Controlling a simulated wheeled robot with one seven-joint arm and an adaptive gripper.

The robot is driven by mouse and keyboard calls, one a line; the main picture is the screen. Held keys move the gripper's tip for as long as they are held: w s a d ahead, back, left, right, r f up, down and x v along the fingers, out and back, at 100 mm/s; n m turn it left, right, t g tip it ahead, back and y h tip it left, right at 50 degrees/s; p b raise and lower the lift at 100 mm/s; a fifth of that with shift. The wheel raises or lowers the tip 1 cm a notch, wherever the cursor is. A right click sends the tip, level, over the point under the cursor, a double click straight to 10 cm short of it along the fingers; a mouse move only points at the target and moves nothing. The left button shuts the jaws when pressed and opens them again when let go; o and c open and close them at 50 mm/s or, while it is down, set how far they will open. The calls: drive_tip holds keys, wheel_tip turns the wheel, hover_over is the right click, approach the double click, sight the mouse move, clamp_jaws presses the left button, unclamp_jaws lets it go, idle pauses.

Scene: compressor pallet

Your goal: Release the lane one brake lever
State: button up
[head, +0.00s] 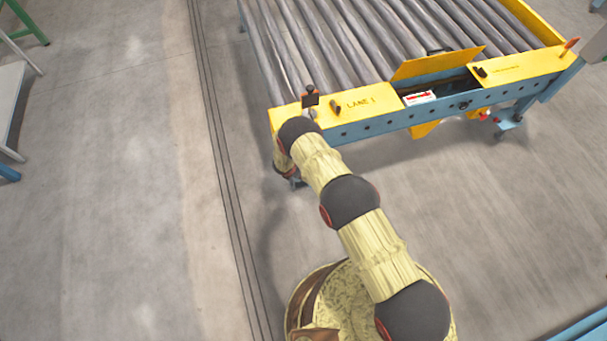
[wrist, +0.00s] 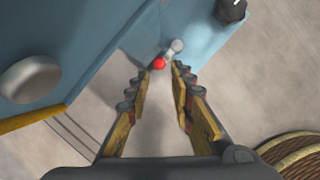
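The wrist view shows a short lever with a red ball (wrist: 159,63) and a pale grey rounded end (wrist: 176,46), against the blue frame. It looks like the lane one brake lever; no label shows there. My gripper (wrist: 160,68) is open, with its two fingers on either side of the red ball. I cannot tell whether a finger touches it. In the head view my arm reaches the left end of the yellow plate marked LANE 1 (head: 375,103); the gripper and this lever are hidden there.
Grey rollers (head: 345,40) fill the conveyor behind the blue front beam (head: 385,122). A raised yellow flap (head: 437,64) stands over an opening with a white and red box (head: 419,98). A dark knob (wrist: 230,10) and grey disc (wrist: 30,78) flank the lever.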

drive_tip(key=b+x, duration=0.3)
drive_tip(key=x, duration=0.4)
drive_tip(key=shift+c, duration=0.5)
drive_tip(key=c, duration=0.4)
clamp_jaws()
